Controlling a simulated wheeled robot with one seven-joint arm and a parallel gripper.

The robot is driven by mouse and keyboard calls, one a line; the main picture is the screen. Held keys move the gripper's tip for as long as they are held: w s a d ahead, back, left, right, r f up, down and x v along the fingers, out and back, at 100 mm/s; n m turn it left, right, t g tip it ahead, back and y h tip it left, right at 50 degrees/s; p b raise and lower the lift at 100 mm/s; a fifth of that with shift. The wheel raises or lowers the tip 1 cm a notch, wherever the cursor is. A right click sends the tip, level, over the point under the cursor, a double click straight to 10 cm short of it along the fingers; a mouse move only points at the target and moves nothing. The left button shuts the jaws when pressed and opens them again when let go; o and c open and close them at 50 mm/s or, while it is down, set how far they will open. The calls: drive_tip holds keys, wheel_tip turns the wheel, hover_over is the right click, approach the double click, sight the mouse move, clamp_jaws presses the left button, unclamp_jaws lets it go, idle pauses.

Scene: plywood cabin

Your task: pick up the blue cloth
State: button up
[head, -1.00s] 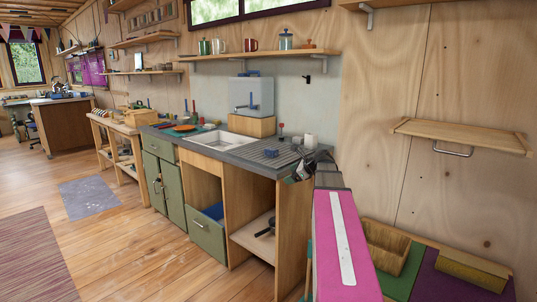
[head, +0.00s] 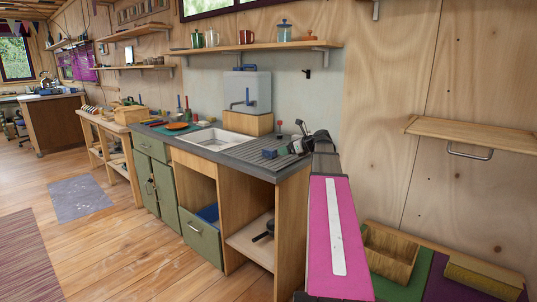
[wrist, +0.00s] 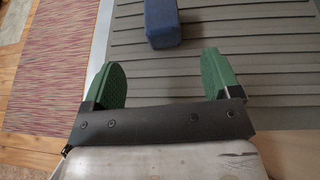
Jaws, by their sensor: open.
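A small, compact blue block-like bundle, which looks like the blue cloth (wrist: 163,22), lies on the grey ridged draining board at the top of the wrist view. In the head view the blue cloth (head: 270,153) is a small patch near the right end of the counter. My gripper (wrist: 163,72) has its two green pads wide apart with nothing between them. The cloth is beyond the fingertips, roughly in line with the gap, and apart from them. In the head view my gripper (head: 299,141) is small and dark, just right of the cloth.
The draining board (wrist: 255,65) adjoins a sink (head: 208,138) with a water tank (head: 250,90) behind it. A red-topped item (head: 279,124) stands behind the cloth. Another blue thing (head: 208,213) shows in the open drawer below. A wall shelf (head: 255,49) holds mugs.

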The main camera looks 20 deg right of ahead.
sight(275, 150)
drive_tip(key=x, duration=0.9)
drive_tip(key=shift+w+d, duration=0.1)
drive_tip(key=shift+w, duration=0.15)
drive_tip(key=c, duration=1)
